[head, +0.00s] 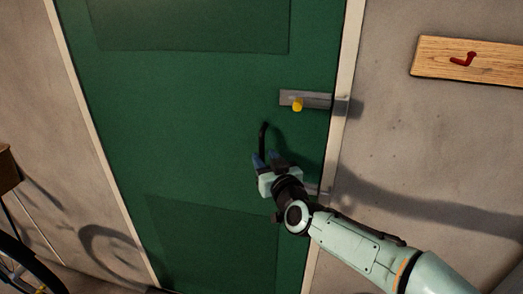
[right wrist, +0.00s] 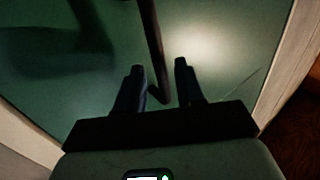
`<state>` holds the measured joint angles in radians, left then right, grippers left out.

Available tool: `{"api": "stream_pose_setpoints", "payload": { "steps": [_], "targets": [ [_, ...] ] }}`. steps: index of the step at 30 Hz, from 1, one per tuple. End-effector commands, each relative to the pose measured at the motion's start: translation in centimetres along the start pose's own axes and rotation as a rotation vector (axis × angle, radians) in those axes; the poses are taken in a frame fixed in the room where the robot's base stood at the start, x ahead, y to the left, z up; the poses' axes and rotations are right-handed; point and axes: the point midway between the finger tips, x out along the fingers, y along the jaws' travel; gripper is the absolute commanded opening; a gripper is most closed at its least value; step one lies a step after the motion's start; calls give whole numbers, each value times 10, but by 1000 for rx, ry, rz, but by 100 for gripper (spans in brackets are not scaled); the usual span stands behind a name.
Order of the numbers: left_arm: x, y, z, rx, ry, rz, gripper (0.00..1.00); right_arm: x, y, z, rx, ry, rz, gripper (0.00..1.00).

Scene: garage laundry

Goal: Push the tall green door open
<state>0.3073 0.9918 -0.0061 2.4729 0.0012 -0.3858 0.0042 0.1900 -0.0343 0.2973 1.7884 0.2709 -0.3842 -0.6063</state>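The tall green door (head: 190,110) fills the middle of the head view and looks closed in its pale frame. A black curved handle (head: 263,137) stands out from it; it also shows as a dark bar in the right wrist view (right wrist: 151,45). My right gripper (head: 263,160) is at the handle's lower end, in front of the door. In the right wrist view its two fingers (right wrist: 159,68) are apart, with the bar between them and gaps beside it. The handle's lower end is partly hidden by the gripper. My left gripper is not in view.
A grey latch with a yellow knob (head: 298,104) sits on the door's right edge above my gripper. A wooden board with a red hook (head: 463,60) hangs on the right wall. A dark wheel (head: 30,262) stands at the lower left.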

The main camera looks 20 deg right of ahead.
Motion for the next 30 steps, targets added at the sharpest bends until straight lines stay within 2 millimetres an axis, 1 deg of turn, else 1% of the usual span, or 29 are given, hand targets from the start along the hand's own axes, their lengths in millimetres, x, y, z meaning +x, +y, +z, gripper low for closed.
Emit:
{"api": "stream_pose_setpoints", "payload": {
  "steps": [1, 3, 6, 10, 17, 18, 20, 21, 26, 28, 30],
  "targets": [
    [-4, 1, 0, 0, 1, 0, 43, 9, 0, 0, 2, -1, 0, 37],
    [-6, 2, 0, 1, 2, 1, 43, 18, 0, -1, 2, -1, -1, 37],
    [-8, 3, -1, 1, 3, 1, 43, 26, 0, -1, 0, 0, -1, 37],
    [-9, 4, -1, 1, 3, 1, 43, 31, 0, 0, 0, 0, -1, 37],
    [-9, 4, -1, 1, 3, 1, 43, 32, 0, 0, 0, 0, -1, 37],
    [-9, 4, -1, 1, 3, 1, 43, 32, 0, 0, 0, 0, -1, 31],
    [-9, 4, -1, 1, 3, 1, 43, 32, 0, 0, 0, 0, -1, 11],
    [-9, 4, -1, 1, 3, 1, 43, 32, 0, 0, 0, 0, -1, 0],
    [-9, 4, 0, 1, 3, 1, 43, 32, 0, 0, 0, -1, -1, 0],
    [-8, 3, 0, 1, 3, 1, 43, 35, 2, 0, 1, 0, -1, 0],
    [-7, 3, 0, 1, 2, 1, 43, 42, 7, 0, 3, 2, -2, 0]
  ]
}}
